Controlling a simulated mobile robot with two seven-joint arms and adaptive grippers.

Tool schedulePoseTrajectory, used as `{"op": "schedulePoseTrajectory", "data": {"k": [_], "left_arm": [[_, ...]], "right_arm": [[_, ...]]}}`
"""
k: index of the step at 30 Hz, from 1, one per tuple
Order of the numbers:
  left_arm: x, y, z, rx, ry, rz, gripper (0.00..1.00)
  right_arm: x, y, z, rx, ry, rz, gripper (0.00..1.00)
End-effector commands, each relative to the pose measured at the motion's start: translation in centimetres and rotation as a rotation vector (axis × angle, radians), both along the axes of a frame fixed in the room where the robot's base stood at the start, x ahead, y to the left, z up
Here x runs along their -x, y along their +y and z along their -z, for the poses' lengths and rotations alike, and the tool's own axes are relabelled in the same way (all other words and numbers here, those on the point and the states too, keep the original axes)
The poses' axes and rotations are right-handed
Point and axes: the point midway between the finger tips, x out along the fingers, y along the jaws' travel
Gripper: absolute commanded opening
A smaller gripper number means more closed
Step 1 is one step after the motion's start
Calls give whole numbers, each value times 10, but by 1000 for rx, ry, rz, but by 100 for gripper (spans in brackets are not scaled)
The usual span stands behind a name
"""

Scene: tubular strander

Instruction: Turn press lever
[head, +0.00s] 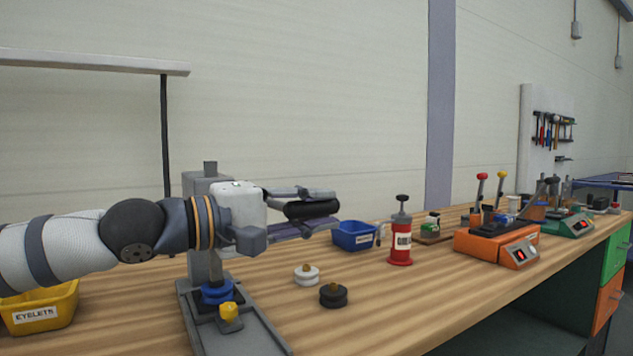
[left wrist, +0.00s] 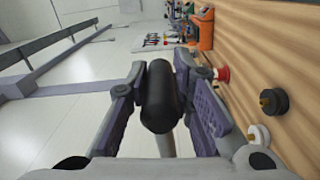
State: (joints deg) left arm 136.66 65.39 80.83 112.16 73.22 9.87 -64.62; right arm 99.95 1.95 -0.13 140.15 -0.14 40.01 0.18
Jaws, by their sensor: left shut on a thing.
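The grey press (head: 205,262) stands on the bench, partly hidden behind my left arm. Its lever ends in a black rounded grip (head: 312,208), and a grey rod (left wrist: 167,146) runs from the grip in the left wrist view. My left gripper (head: 306,213) is shut on this black grip, one finger above and one below in the head view. In the left wrist view the grip (left wrist: 160,95) sits between the two purple-padded fingers. A blue round part (head: 217,292) and a yellow knob (head: 229,311) are at the press base. My right gripper is out of view.
A yellow bin labelled eyelets (head: 40,308) is left of the press. An orange machine (head: 497,247) is farther along. The front right bench is clear.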

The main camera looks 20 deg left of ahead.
Motion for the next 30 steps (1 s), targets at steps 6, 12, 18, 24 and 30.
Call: {"op": "schedulePoseTrajectory", "data": {"k": [6, 12, 18, 24, 30], "left_arm": [[-2, 0, 25, -53, -32, 0, 0], [-2, 2, 30, -73, -48, -3, 0], [-3, 2, 32, -76, -48, -4, 0], [-3, 2, 33, -76, -45, -5, 23], [-3, 2, 31, -74, -49, -5, 42]], "right_arm": [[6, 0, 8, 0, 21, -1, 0], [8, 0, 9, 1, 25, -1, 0], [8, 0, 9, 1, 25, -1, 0], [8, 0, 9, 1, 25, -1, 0], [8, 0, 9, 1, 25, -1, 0]]}}
